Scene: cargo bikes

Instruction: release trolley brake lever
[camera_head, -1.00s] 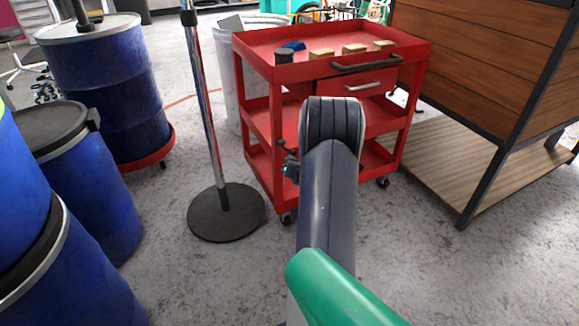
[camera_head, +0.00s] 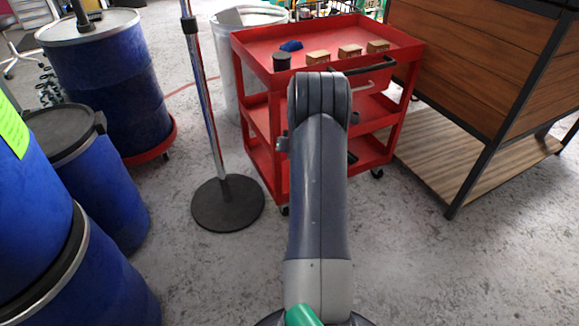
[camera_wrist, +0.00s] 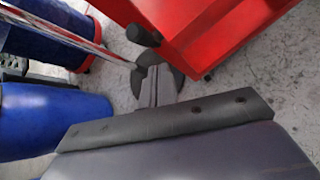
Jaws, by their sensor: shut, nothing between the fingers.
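The red trolley (camera_head: 262,74) stands ahead, its lower front partly hidden behind my arm. In the wrist view its red body (camera_wrist: 215,35) fills the upper right. A black, rounded knob-like part (camera_wrist: 141,35) sticks out beside the red body; it may be the brake lever, but I cannot tell for sure. My gripper (camera_wrist: 153,84) is shut and empty, below that black part in the picture and apparently apart from it. In the head view my gripper is mostly hidden behind my arm.
A pole stand with a round black base (camera_head: 228,205) stands left of the trolley. Blue drums (camera_head: 108,85) crowd the left. A wood-panelled bench with a low shelf (camera_head: 470,160) stands to the right.

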